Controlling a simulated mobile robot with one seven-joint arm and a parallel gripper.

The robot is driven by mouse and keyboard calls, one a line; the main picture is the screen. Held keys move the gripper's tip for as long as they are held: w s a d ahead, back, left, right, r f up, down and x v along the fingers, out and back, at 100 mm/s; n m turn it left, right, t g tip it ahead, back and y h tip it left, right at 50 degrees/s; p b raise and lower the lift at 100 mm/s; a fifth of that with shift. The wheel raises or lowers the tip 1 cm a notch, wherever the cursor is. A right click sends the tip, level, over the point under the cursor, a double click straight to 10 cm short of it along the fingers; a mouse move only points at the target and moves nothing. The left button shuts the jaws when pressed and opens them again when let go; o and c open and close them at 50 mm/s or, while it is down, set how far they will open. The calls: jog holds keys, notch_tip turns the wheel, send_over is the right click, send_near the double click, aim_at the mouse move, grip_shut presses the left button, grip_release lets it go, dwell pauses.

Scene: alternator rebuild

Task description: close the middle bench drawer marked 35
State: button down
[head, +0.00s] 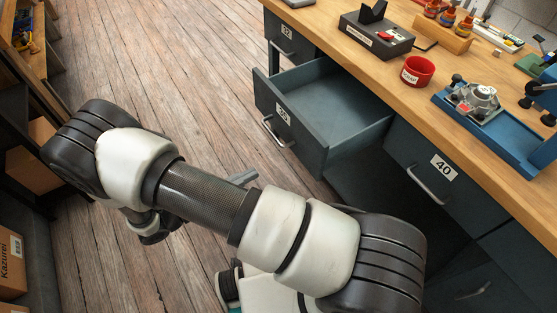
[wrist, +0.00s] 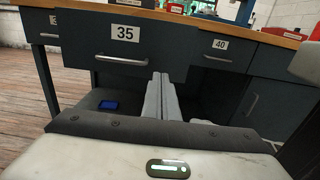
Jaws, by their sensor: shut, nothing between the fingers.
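The middle drawer marked 35 (head: 290,135) is pulled well out from the bench in the head view. Its grey tray looks empty where I can see in, and a bar handle is on its front. In the wrist view the drawer front (wrist: 90,45) faces me, with the 35 label and handle in plain sight. My gripper (wrist: 160,77) is shut and empty, its pale fingers side by side, pointing toward the drawer front right of the handle. I cannot tell whether the tips touch it. In the head view my forearm hides most of the gripper.
The drawer marked 40 (head: 425,175) is shut to the right, and the drawer marked 32 (head: 285,40) is at the far left. A red cup (head: 417,71) and a blue fixture (head: 490,125) stand on the wooden benchtop. A shelf (head: 25,120) stands left; floor between is clear.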

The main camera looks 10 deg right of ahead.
aim_at(302, 149)
jog(key=b+x, duration=0.1)
jog(key=x, duration=1.2)
jog(key=shift+w+d, duration=0.1)
jog(key=shift+d, duration=0.25)
jog(key=shift+d, duration=0.15)
jog(key=p+x, duration=0.1)
jog(key=x, duration=2.3)
jog(key=shift+f, duration=0.1)
jog(key=shift+w+d, duration=0.1)
jog(key=shift+d, duration=0.3)
jog(key=shift+a, duration=0.3)
jog(key=p+v, duration=0.1)
jog(key=v, duration=1.3)
jog(key=shift+p, duration=0.35)
